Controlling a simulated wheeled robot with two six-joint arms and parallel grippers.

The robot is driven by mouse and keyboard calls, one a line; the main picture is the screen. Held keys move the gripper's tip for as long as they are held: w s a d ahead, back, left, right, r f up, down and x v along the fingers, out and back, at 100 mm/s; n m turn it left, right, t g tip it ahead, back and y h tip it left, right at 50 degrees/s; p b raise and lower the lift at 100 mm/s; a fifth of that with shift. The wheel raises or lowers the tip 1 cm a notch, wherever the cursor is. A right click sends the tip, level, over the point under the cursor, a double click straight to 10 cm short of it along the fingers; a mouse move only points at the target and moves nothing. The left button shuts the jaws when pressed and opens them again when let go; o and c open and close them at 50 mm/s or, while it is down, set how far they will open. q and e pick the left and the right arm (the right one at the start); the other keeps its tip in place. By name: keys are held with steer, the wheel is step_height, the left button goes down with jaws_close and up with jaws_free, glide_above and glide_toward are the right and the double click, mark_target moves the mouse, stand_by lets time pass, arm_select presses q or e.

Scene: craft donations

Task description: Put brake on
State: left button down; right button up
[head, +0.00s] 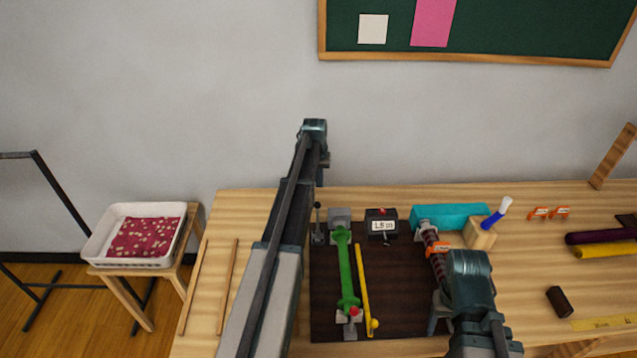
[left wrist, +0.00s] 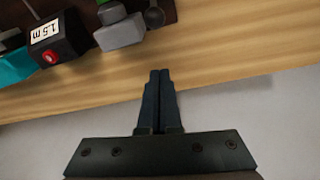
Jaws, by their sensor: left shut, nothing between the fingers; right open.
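The winding rig lies on a dark board (head: 390,310). A small dark lever with a ball knob (head: 318,222) stands at its back left, beside a grey block (head: 339,216); I take it for the brake. Its knob (left wrist: 155,17) also shows at the top of the left wrist view. A green roll (head: 345,268) runs forward from the block. My left gripper (left wrist: 160,73) is shut and empty, apart from the lever, and points at the table's back edge. My right gripper (head: 437,312) is open near the front of the striped roll (head: 436,258); its fingers are mostly hidden.
A black counter box (head: 381,224) reads 1.5 m. A yellow rod (head: 363,290) lies right of the green roll. A teal block (head: 450,216) and a wooden holder with a blue pen (head: 496,212) stand behind. Wooden sticks (head: 228,285) lie left. A white tray (head: 100,240) stands on a stool.

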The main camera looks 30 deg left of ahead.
arm_select(q)
step_height(320, 180, down, 6)
steer(key=b, duration=0.5)
steer(key=s+r+p, duration=0.1)
steer(key=s+d+r+p, duration=0.1)
steer(key=s, duration=0.1)
steer(key=shift+d, duration=0.15)
